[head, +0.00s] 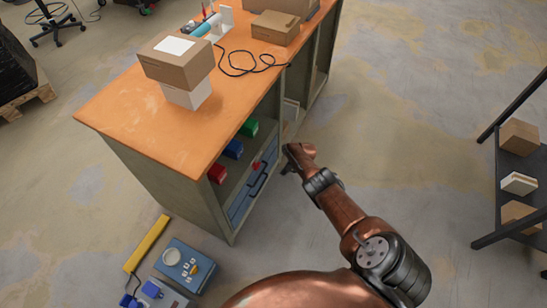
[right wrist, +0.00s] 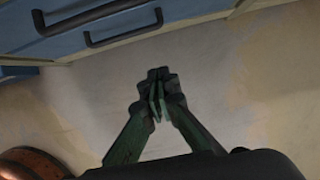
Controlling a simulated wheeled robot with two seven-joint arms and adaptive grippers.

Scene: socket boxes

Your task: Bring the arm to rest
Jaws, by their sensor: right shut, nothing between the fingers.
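My right arm (head: 345,212) reaches up from the bottom of the head view, copper-coloured with dark joints. My right gripper (head: 289,168) is at its end, over open floor just right of the workbench's open shelf side. In the right wrist view the right gripper (right wrist: 158,112) has its two green fingers together at the tips, with nothing between them. Bare floor lies below it. My left gripper does not show in either view.
An orange-topped workbench (head: 110,112) carries cardboard boxes (head: 178,62) and a black cable. Blue drawers (head: 240,207) with dark handles face the gripper; they also show in the right wrist view (right wrist: 75,45). A black rack (head: 515,165) with boxes stands right. The floor between is clear.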

